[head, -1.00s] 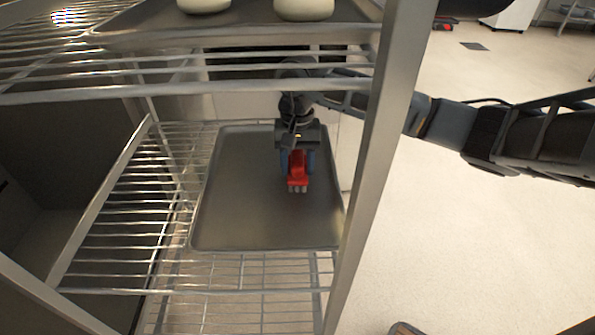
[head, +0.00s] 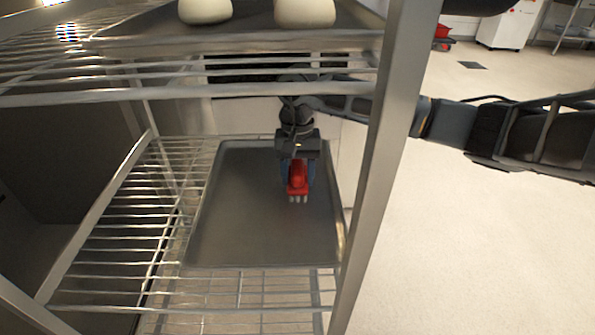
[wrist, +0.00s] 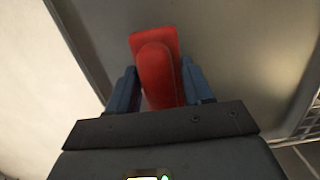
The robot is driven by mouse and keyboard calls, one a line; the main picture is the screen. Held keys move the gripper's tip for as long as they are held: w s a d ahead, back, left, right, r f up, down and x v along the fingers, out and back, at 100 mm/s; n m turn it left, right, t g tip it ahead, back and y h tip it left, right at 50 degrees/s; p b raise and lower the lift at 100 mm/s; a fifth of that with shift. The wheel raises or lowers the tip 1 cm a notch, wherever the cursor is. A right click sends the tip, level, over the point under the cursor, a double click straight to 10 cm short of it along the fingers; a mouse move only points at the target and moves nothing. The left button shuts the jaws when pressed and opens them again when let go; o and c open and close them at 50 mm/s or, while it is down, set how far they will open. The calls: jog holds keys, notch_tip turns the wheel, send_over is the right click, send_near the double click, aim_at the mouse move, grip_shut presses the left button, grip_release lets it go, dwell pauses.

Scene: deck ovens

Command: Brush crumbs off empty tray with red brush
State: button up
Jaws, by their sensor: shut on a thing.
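The empty tray (head: 240,228) is a dark grey metal sheet with a raised rim, lying on the middle wire shelf of a rack. My gripper (head: 297,172) is over the right part of the tray and is shut on the red brush (head: 298,182). The brush's pale bristles point down toward the tray; I cannot tell whether they touch it. In the wrist view the red brush (wrist: 158,72) sits between the two blue fingers, above the tray's surface (wrist: 235,50). No crumbs can be made out on the tray.
An upper shelf holds another tray (head: 140,22) with two pale dough balls (head: 305,12). A rack post (head: 385,150) stands between the tray and my arm's outer part. Bare wire shelf (head: 130,225) lies left of the tray. Open floor is at right.

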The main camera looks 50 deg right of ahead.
aim_at(294, 178)
jog(key=shift+s+a+f, duration=0.15)
jog(key=shift+s+a, duration=0.4)
jog(key=shift+a, duration=0.15)
jog(key=shift+s+a, duration=0.75)
jog(key=shift+a, duration=0.3)
jog(key=shift+w+a, duration=0.15)
jog(key=shift+w, duration=0.2)
jog(key=shift+w+d+b, duration=0.75)
jog(key=shift+w+d, duration=0.1)
jog(key=shift+d, duration=0.2)
jog(key=shift+w+d+b, duration=0.55)
jog(key=shift+d+b, duration=0.1)
jog(key=shift+d, duration=0.1)
jog(key=shift+w+d+b, duration=0.25)
jog(key=shift+d+b, duration=0.05)
jog(key=shift+d, duration=0.05)
